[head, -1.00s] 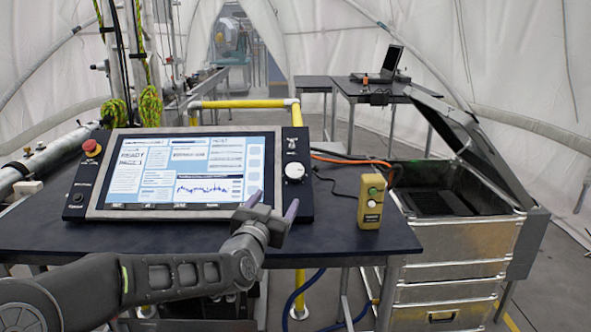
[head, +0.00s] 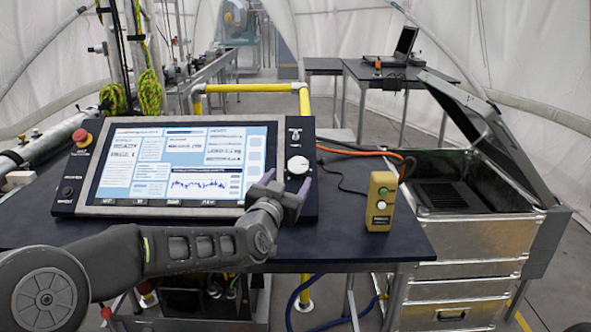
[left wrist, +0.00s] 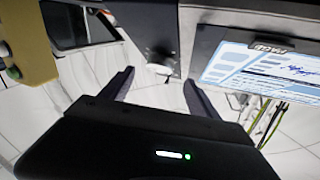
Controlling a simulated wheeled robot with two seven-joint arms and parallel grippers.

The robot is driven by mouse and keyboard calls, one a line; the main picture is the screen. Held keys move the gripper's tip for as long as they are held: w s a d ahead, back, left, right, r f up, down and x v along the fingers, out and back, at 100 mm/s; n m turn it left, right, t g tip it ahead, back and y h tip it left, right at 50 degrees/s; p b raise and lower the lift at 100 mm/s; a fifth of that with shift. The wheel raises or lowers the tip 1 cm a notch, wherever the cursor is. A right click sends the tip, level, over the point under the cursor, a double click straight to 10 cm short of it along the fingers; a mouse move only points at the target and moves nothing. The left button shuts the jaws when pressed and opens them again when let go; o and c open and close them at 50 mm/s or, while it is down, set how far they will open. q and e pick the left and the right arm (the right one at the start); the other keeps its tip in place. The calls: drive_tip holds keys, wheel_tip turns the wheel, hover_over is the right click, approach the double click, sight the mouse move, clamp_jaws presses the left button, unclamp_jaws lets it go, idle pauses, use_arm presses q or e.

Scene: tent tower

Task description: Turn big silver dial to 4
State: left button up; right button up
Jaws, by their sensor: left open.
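The big silver dial (head: 298,165) is a round light knob on the right side of the control panel (head: 75,180), beside its screen. In the left wrist view the dial (left wrist: 160,68) shows beyond the fingers, near the panel's edge. My left gripper (head: 285,190) is open and empty, just below the dial in the head view. In the left wrist view its two fingers (left wrist: 155,90) stand apart with the dial between and beyond them; I cannot tell whether they touch it. The dial's markings are too small to read. My right gripper is not in view.
A yellow button box (head: 380,202) stands on the dark table (head: 340,245), right of the panel. A red emergency knob (head: 81,137) is at the panel's upper left. An open metal case (head: 470,240) stands to the right. The table's front right is clear.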

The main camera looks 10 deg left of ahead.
sight(297, 168)
use_arm(q)
drive_tip(key=w+p, duration=0.1)
drive_tip(key=w, duration=0.5)
drive_tip(key=shift+w+d, duration=0.15)
drive_tip(key=c, duration=1.4)
